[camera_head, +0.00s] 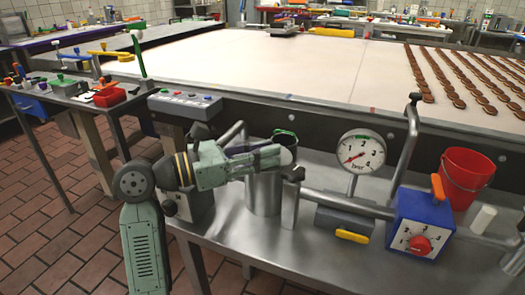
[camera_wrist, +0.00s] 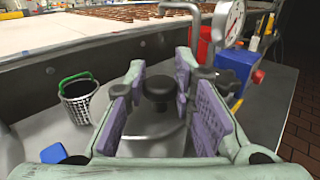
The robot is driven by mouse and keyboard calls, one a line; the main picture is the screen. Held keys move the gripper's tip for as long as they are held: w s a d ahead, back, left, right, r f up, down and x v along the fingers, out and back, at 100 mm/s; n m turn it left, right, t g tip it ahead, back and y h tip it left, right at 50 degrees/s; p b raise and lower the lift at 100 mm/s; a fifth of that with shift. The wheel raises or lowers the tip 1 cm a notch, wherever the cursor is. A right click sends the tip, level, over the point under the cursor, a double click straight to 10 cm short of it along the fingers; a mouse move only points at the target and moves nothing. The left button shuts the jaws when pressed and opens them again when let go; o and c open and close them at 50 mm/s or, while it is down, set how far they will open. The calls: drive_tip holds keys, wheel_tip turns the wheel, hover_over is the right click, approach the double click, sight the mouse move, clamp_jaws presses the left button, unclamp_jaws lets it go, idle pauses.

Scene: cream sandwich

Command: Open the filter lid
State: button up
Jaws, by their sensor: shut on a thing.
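The filter is an upright steel cylinder (camera_head: 263,195) on the metal bench in the head view, with its top hidden behind my gripper. The wrist view shows its round grey lid (camera_wrist: 150,136) from above, with a black knob (camera_wrist: 159,90) in the middle. My gripper (camera_wrist: 161,100) is over the lid, its purple-padded fingers on both sides of the knob. It is shut on the lid; the exact contact is hard to see. In the head view my gripper (camera_head: 270,155) reaches in from the left. The lid looks level on the cylinder.
A dark clamp screw (camera_wrist: 204,78) is close to the right finger. A steel pipe, a pressure gauge (camera_head: 361,152), a blue box (camera_head: 418,222) and a red bucket (camera_head: 466,178) are on the right.

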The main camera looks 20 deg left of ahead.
clamp_jaws()
drive_tip(key=shift+r, duration=0.1)
